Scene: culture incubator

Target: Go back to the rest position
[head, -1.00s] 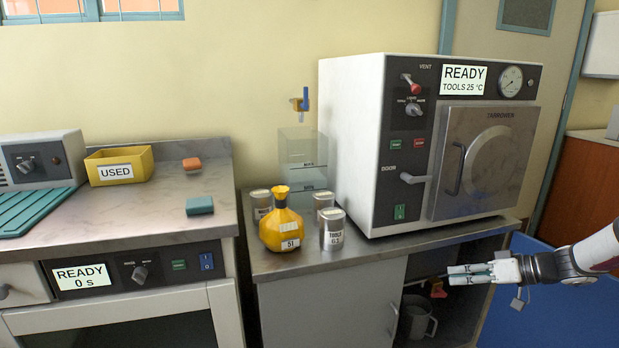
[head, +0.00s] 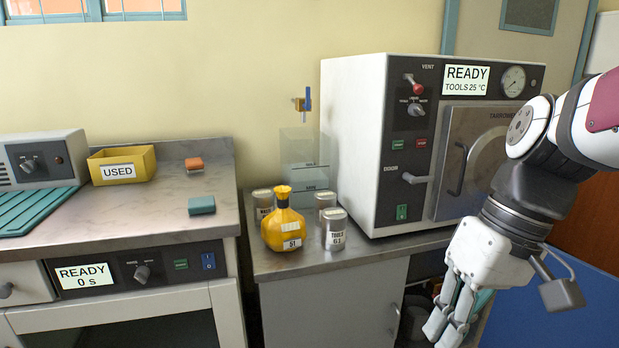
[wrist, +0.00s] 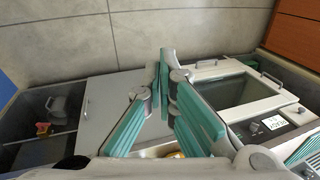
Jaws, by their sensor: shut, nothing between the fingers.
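My gripper (head: 450,322) is at the lower right of the head view, pointing down in front of the bench with the autoclave. Its fingers are together and hold nothing. In the wrist view the teal-padded fingers (wrist: 168,75) meet at their tips, with the grey floor and the cabinet fronts beyond them. My gripper touches nothing that I can see. My arm hides part of the autoclave's right side in the head view.
The autoclave (head: 350,140) stands on the right bench with its door closed. A yellow flask (head: 283,225) and several metal tins (head: 336,232) stand left of it. The yellow USED bin (head: 140,162) is on the left bench. An open cupboard (wrist: 35,122) is below the autoclave.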

